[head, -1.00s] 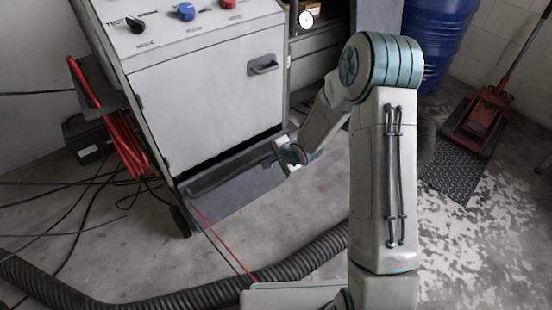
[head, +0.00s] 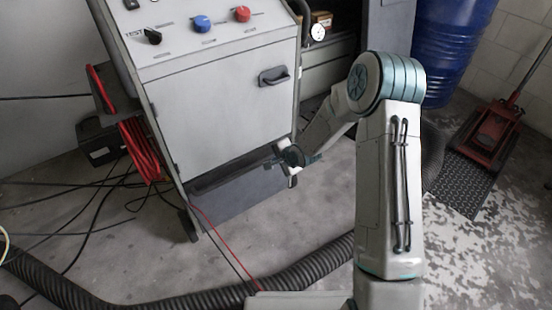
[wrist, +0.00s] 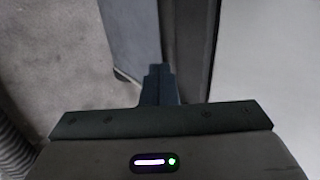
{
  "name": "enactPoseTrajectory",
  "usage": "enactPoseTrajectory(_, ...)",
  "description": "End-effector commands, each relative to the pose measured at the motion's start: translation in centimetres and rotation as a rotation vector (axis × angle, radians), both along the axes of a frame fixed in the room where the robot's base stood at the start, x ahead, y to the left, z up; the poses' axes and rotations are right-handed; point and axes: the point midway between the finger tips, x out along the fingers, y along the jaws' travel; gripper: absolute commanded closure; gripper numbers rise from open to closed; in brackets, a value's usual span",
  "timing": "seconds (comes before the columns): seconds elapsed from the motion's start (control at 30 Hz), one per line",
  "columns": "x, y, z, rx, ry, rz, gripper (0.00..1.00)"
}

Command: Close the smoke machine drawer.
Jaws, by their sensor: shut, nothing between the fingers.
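The smoke machine (head: 215,110) is a pale grey cabinet with knobs on top, at the left-centre of the head view. Its dark grey drawer (head: 240,193) is at the bottom. A narrow dark gap shows along the drawer's top, so it looks slightly out; the exact amount is hard to tell. My gripper (head: 274,163) is at the drawer's upper right. In the wrist view my gripper's fingers (wrist: 159,84) are shut and empty, at a grey panel that looks like the drawer (wrist: 130,35). I cannot tell whether they touch it.
A black ribbed hose (head: 200,293) and a thin red cable (head: 215,230) lie on the floor in front. A coiled red cable (head: 140,150) hangs at the machine's left. A blue drum (head: 452,45) and a red floor jack (head: 492,137) stand to the right.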

Motion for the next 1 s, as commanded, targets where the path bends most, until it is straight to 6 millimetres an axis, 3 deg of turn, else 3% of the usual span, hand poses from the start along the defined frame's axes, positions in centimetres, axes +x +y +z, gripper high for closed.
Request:
enactPoseTrajectory(0.13,-1.8,-1.8,1.2,0.000,0.004,-0.004,1.00)
enactPoseTrajectory(0.2,-2.6,-2.5,2.8,0.000,0.001,-0.005,1.00)
enactPoseTrajectory(0.5,-6.0,-4.3,7.2,-0.001,0.001,0.005,1.00)
enactPoseTrajectory(0.9,-7.1,-5.1,8.3,-0.002,0.001,0.004,1.00)
enactPoseTrajectory(1.0,-7.2,-5.3,9.3,-0.025,-0.001,0.015,1.00)
